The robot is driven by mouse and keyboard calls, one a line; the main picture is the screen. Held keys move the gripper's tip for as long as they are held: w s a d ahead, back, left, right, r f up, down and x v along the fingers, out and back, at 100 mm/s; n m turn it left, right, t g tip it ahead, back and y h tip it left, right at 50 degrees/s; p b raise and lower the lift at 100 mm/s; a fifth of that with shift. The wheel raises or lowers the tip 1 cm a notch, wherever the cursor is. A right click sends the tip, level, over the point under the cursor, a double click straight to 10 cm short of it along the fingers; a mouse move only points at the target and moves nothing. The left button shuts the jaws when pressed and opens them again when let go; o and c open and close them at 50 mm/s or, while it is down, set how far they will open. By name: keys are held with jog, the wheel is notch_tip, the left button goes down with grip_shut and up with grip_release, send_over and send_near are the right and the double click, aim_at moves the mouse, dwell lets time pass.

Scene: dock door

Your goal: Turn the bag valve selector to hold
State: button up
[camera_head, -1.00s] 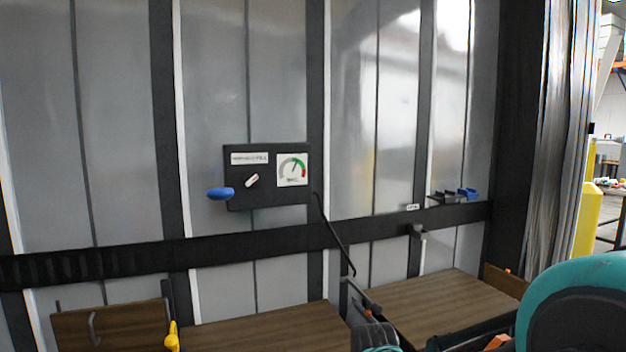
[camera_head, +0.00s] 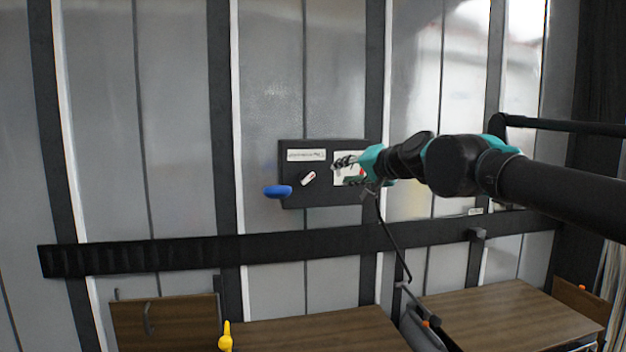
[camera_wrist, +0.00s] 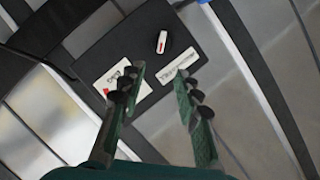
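A blue knob (camera_head: 278,191) sticks out at the panel's lower left. A black cable (camera_head: 393,238) hangs from the panel's right side. A black rail (camera_head: 270,248) runs across the wall below. Wooden boards (camera_head: 318,328) and a yellow handle (camera_head: 226,338) are lower down.

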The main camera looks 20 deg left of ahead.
aim_at(309, 178)
jog(key=x, duration=1.7)
jog(key=shift+a, duration=0.3)
jog(key=shift+r, duration=0.1)
jog(key=shift+c, duration=0.4)
grip_shut()
